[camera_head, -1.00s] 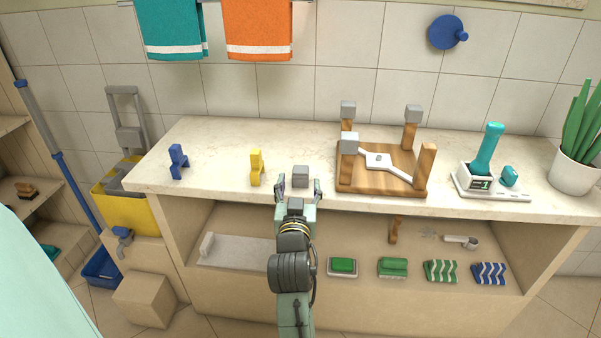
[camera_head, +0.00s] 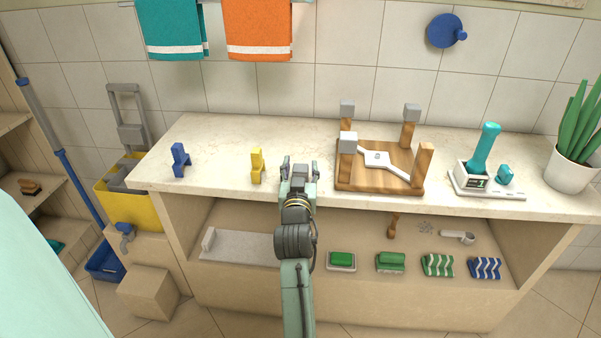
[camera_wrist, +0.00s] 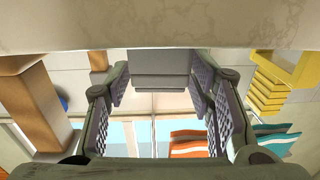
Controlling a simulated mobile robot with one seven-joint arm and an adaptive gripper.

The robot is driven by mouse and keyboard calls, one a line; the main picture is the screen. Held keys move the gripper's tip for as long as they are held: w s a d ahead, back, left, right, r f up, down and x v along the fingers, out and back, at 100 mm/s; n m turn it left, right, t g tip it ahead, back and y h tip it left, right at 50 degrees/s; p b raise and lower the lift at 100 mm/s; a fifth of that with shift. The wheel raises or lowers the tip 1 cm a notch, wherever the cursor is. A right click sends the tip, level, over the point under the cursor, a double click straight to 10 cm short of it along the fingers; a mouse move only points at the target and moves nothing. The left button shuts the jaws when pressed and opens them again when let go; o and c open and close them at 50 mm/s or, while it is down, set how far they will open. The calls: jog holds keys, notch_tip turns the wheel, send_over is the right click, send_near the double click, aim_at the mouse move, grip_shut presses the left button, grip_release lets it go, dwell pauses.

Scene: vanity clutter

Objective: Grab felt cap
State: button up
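The loose grey felt cap (camera_wrist: 162,68), a small block, sits on the counter and shows at the upper middle of the wrist view, which is upside down. In the head view it is mostly hidden by my gripper (camera_head: 300,170). My gripper is open, with one finger towards each side of the cap; in the wrist view its fingertips (camera_wrist: 160,86) show gaps to the cap. Similar grey caps sit on three posts of the wooden stand: back left (camera_head: 347,107), back right (camera_head: 411,112) and front left (camera_head: 348,143). The front right post (camera_head: 424,160) is bare.
The wooden stand (camera_head: 345,183) is close right of my gripper. A yellow clip-like object (camera_head: 257,166) stands close left, a blue one (camera_head: 180,160) farther left. A teal-handled device (camera_head: 484,150) and a plant (camera_head: 574,165) stand at the right.

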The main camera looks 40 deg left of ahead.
aim_at(301, 169)
jog(key=c, duration=0.7)
jog(key=shift+r, duration=0.1)
jog(key=shift+r, duration=0.5)
notch_tip(301, 169, up, 2)
jog(key=shift+r+b, duration=0.1)
jog(key=shift+b, duration=0.5)
jog(key=v, duration=0.5)
jog(key=s+a+r+v, duration=0.1)
jog(key=v, duration=0.4)
jog(key=a+p+v, duration=0.1)
jog(key=v, duration=0.4)
jog(key=shift+s+d+r, duration=0.15)
jog(key=shift+s+r, duration=0.2)
jog(key=shift+s, duration=0.2)
